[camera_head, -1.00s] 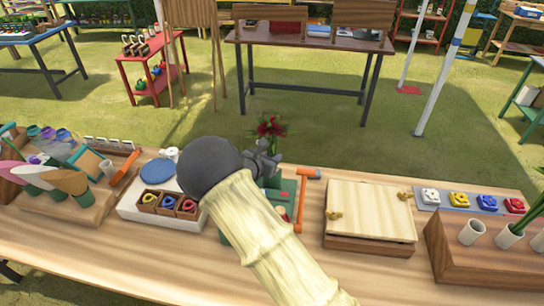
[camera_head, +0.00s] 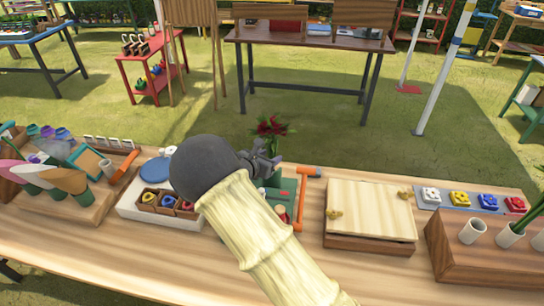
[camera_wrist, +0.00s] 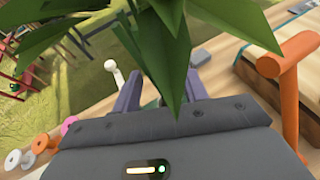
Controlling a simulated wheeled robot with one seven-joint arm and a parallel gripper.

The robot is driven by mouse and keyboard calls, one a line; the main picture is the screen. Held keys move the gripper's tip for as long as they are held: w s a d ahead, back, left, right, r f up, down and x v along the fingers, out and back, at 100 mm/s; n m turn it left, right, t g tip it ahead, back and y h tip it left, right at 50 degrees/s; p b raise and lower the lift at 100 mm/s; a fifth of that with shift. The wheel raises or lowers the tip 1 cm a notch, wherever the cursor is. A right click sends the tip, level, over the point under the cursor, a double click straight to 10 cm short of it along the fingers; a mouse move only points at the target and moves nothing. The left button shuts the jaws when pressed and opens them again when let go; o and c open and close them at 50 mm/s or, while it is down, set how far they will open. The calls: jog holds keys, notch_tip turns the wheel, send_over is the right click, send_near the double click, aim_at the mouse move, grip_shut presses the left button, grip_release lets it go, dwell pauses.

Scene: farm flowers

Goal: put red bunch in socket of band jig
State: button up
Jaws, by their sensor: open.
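The red bunch (camera_head: 270,127), red blooms with green leaves, stands upright just beyond my gripper (camera_head: 264,158) in the head view. Its leaves (camera_wrist: 165,40) hang large across the top of the wrist view. My gripper also shows there, its two grey-purple fingers (camera_wrist: 162,92) apart, with leaves covering part of the gap. I cannot tell whether the fingers touch the stems. A green fixture with an orange handle, seemingly the band jig (camera_head: 284,190), sits on the table beside my gripper. Its orange post (camera_wrist: 290,90) stands at right in the wrist view. My arm and the leaves hide its socket.
A white tray (camera_head: 130,206) with small boxes of coloured rings lies left of my arm. A wooden box with a lid (camera_head: 368,208) is right of the jig. A block with white tubes (camera_head: 470,262) stands farther right.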

jog(key=b+v, duration=0.1)
jog(key=v, duration=0.9)
jog(key=shift+w+d+f, duration=0.1)
jog(key=s+d+f+m+g+y, duration=0.1)
jog(key=s+d+m+g, duration=0.35)
jog(key=d+m, duration=0.2)
jog(key=s+d+f+m+g, duration=0.1)
jog(key=s+d+m+g, duration=0.2)
jog(key=s+d+m, duration=0.4)
jog(key=s+d+r+m+y, duration=0.1)
jog(key=s+d+m+y, duration=0.2)
jog(key=s+m, duration=0.2)
jog(key=s+d+r+m+g+y, duration=0.1)
jog(key=s+d+m+y, duration=0.2)
jog(key=s+m, duration=0.3)
jog(key=m, duration=0.4)
jog(key=shift+s+r+m, duration=0.25)
jog(key=shift+r+m, duration=0.1)
